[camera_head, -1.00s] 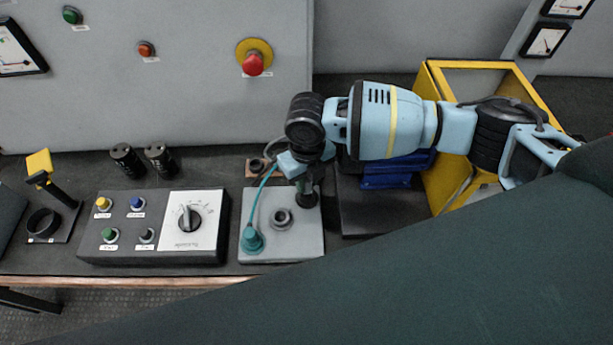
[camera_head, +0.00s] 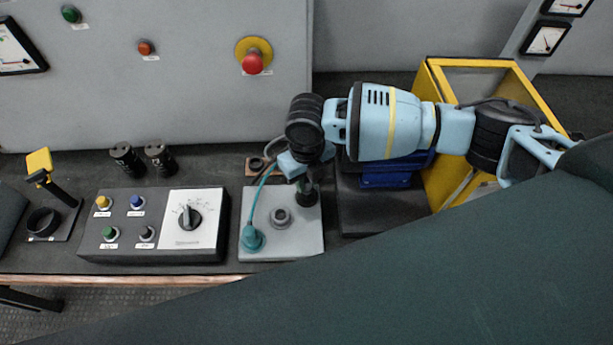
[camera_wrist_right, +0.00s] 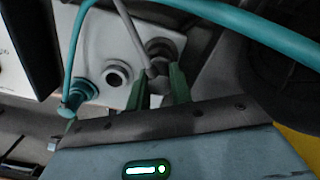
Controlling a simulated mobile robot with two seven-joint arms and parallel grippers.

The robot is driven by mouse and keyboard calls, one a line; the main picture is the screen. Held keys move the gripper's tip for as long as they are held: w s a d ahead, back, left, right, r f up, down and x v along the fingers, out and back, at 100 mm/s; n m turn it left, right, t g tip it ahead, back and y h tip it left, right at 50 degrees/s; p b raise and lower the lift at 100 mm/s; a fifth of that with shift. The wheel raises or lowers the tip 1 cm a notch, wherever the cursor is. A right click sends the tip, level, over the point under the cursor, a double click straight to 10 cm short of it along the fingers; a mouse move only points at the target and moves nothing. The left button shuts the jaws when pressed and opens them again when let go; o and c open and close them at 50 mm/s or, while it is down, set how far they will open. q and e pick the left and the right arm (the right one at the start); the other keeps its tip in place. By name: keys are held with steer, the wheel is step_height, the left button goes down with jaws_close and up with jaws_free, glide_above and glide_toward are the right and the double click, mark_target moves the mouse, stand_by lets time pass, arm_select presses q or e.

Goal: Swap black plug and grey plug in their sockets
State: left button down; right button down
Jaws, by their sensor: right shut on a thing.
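A light grey socket plate (camera_head: 303,240) lies on the bench. A teal plug (camera_head: 251,239) with a teal cable stands at its front left; it also shows in the right wrist view (camera_wrist_right: 77,97). An empty round socket (camera_head: 281,217) is beside it. My right gripper (camera_head: 308,193) points down at the plate's back right. In the right wrist view its greenish fingers (camera_wrist_right: 160,88) are shut on a grey plug (camera_wrist_right: 157,84) with a grey cable. I cannot tell whether this plug is seated. No black plug is clearly visible. My left gripper is not in view.
A control box (camera_head: 150,252) with buttons and a dial stands left of the plate. Two black cylinders (camera_head: 126,160) stand behind it. A small brown block with a dark ring (camera_head: 256,165) is behind the plate. A yellow-framed box (camera_head: 432,120) is at right.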

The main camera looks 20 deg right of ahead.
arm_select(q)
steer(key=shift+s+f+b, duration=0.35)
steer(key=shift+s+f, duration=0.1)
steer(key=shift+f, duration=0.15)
arm_select(e)
steer(key=shift+f, duration=1.05)
steer(key=c, duration=1.2)
jaws_free()
steer(key=shift+o, duration=0.2)
step_height(320, 180, up, 8)
steer(key=shift+f, duration=0.1)
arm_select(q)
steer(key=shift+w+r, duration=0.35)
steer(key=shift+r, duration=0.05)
